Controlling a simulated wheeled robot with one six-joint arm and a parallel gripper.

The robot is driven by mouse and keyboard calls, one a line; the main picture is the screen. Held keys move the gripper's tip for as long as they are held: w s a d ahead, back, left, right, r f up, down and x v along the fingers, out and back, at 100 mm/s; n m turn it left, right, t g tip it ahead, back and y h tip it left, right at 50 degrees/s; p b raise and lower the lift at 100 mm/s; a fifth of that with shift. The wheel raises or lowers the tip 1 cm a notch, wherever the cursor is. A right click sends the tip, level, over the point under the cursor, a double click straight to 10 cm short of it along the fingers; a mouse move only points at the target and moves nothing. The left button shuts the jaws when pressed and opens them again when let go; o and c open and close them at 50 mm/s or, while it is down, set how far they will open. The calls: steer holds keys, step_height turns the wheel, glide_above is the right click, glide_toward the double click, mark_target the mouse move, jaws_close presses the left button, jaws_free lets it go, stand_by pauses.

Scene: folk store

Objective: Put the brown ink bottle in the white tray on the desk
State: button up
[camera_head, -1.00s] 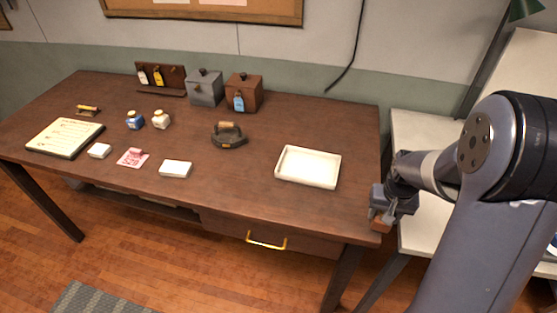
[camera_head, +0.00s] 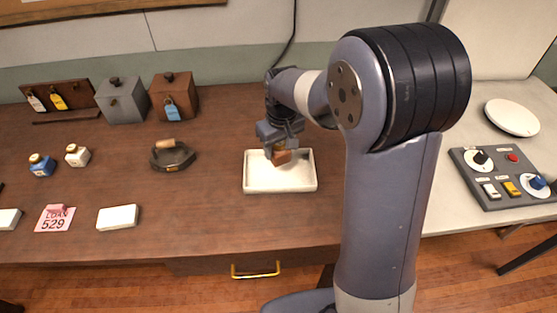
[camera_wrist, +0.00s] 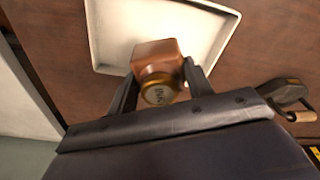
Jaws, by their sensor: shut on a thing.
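The brown ink bottle (camera_wrist: 157,62) has a gold-brown cap and is held between the fingers of my gripper (camera_wrist: 158,85). In the head view the bottle (camera_head: 282,157) shows below my gripper (camera_head: 279,150), over the upper part of the white tray. The white tray (camera_head: 280,186) lies on the brown desk; its rim also shows in the wrist view (camera_wrist: 97,40). The tray looks empty apart from the bottle over it. I cannot tell whether the bottle touches the tray floor.
A dark iron (camera_head: 173,156) stands left of the tray. Blue (camera_head: 42,165) and white (camera_head: 77,155) ink bottles, a pink card (camera_head: 55,218) and a white block (camera_head: 118,217) lie farther left. Grey (camera_head: 122,101) and brown (camera_head: 174,97) boxes stand behind. A control panel (camera_head: 500,176) is at right.

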mark_target(281, 145)
steer(key=shift+f, duration=2.85)
steer(key=shift+f, duration=0.2)
steer(key=o, duration=1.2)
steer(key=shift+c, duration=0.2)
steer(key=shift+r, duration=0.15)
steer(key=r, duration=0.4)
steer(key=s+r, duration=0.1)
steer(key=r, duration=0.7)
steer(key=shift+s+d, duration=0.2)
steer(key=shift+d, duration=0.05)
